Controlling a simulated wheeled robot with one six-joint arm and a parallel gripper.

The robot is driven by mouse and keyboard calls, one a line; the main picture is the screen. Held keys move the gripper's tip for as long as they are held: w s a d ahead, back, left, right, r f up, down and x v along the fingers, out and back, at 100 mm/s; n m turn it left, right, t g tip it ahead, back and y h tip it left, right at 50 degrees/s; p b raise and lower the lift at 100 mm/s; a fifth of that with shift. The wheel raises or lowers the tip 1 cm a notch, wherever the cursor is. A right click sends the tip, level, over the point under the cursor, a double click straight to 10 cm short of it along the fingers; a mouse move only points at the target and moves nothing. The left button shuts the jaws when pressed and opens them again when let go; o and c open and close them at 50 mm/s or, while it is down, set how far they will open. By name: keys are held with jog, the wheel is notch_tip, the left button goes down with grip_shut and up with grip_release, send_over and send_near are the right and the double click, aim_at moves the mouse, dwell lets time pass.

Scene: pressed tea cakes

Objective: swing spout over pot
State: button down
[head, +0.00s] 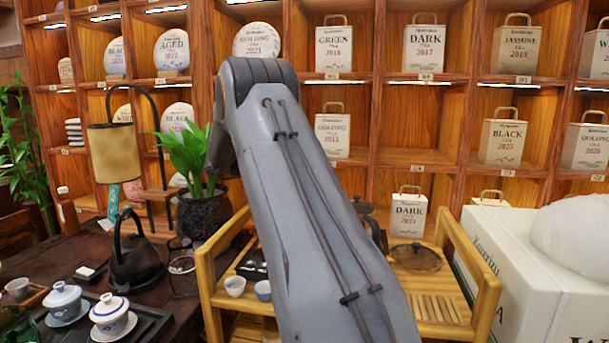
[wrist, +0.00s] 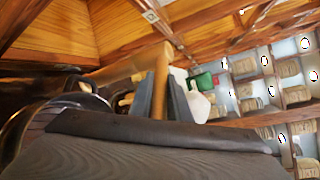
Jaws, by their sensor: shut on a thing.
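In the wrist view my gripper (wrist: 162,98) has its two grey fingers closed around a tan, wood-coloured bar (wrist: 160,72). The bar meets a longer tan rod that runs left; I cannot tell for sure that this is the spout. In the head view my grey arm covers the middle, and my gripper is hidden. A black kettle (head: 135,258) with a tall handle stands on the dark table at left. A clear glass vessel (head: 182,264) stands beside it. I cannot tell which one is the pot. A dark curved glossy thing (wrist: 85,90) shows left of my gripper in the wrist view.
A wooden cart (head: 483,300) stands in front of the shelves, with small white cups (head: 235,286) and a glass lid (head: 415,257). Lidded cups (head: 110,312) sit at lower left. A potted plant (head: 203,212) is behind the kettle. A large white box (head: 525,270) stands at right.

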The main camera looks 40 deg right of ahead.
jog(key=c, duration=1.7)
grip_release()
jog(key=shift+d, duration=0.1)
jog(key=shift+o, duration=0.2)
jog(key=b+v, duration=0.1)
jog(key=v, duration=0.7)
